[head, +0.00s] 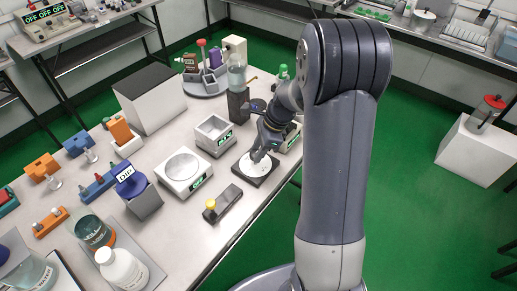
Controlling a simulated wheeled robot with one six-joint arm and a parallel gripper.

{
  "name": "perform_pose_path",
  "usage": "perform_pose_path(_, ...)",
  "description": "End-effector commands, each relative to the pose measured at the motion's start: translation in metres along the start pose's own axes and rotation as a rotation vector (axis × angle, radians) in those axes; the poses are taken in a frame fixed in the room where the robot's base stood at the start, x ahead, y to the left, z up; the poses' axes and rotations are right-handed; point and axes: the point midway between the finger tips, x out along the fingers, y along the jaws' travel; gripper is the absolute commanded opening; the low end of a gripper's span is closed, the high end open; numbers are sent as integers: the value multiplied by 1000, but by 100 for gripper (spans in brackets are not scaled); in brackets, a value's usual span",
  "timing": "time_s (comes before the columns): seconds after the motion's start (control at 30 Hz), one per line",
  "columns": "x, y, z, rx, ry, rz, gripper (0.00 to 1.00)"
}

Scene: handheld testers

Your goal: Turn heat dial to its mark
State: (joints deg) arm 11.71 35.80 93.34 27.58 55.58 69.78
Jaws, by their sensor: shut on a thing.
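A low dark square base (262,183) lies near the right edge of the table, with a round white face (250,168) on top, which I take for the heat dial. My gripper (260,155) points down onto this white face from above, and its fingers are shut at the middle of it. The gripped part of the heat dial is hidden by the fingers. The dial's mark and pointer are too small to make out.
A scale with a round pan (182,169), a square white device (212,134) and a dark box with a yellow knob (222,203) stand close around the base. A bottle on a dark block (238,104) stands behind. Bottles and beakers crowd the front left.

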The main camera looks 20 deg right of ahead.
Motion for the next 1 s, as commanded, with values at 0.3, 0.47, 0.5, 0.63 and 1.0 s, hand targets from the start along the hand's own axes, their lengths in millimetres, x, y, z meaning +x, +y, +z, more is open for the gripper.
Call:
perform_pose_path(0.3, -2, -2, 1, -126, 0, 54, 11)
perform_pose_path(0.47, -2, -3, 1, -249, 0, 105, 11)
perform_pose_path(0.5, -2, -4, 1, -284, 0, 118, 11)
perform_pose_path(0.63, -2, -5, 2, -399, -1, 166, 11)
perform_pose_path(1.0, 0, -8, 4, -726, 0, 301, 11)
